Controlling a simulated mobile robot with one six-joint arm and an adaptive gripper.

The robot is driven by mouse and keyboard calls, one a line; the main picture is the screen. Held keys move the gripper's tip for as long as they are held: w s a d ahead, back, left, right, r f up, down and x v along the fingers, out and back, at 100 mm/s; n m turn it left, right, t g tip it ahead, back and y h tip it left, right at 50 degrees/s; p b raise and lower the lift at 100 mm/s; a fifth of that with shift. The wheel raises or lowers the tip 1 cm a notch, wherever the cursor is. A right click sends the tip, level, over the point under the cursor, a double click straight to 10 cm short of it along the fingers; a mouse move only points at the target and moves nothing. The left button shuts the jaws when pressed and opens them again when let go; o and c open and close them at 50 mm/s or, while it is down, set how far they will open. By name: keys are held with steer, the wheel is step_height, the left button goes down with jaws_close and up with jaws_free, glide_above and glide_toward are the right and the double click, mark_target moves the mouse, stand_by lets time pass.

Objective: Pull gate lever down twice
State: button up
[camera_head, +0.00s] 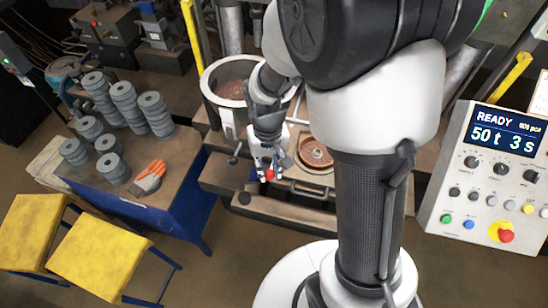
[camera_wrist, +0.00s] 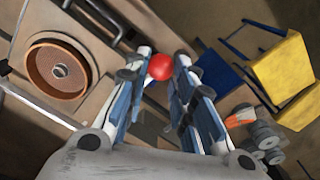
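A red ball knob (camera_wrist: 160,67), which looks like the end of the gate lever, shows between my fingertips in the wrist view. In the head view the knob (camera_head: 269,175) is small and low at the front of the press. The lever's shaft is hidden. My gripper (camera_wrist: 163,58) is open, with one finger on each side of the knob and a narrow gap seeming to show at both sides. In the head view my gripper (camera_head: 267,168) points down at the press front.
A round mould with brown filling (camera_head: 315,153) lies right of my gripper, and a hopper (camera_head: 228,82) stands behind it. A table with stacked grey discs (camera_head: 158,110) and an orange glove is at left. A control panel (camera_head: 488,172) reading READY stands at right.

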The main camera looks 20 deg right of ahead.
steer(key=shift+d+f+b, duration=0.15)
steer(key=shift+f+b, duration=1.85)
steer(key=shift+f, duration=0.6)
steer(key=shift+r, duration=0.1)
step_height(320, 180, up, 10)
steer(key=p, duration=0.8)
steer(key=shift+b, duration=1.05)
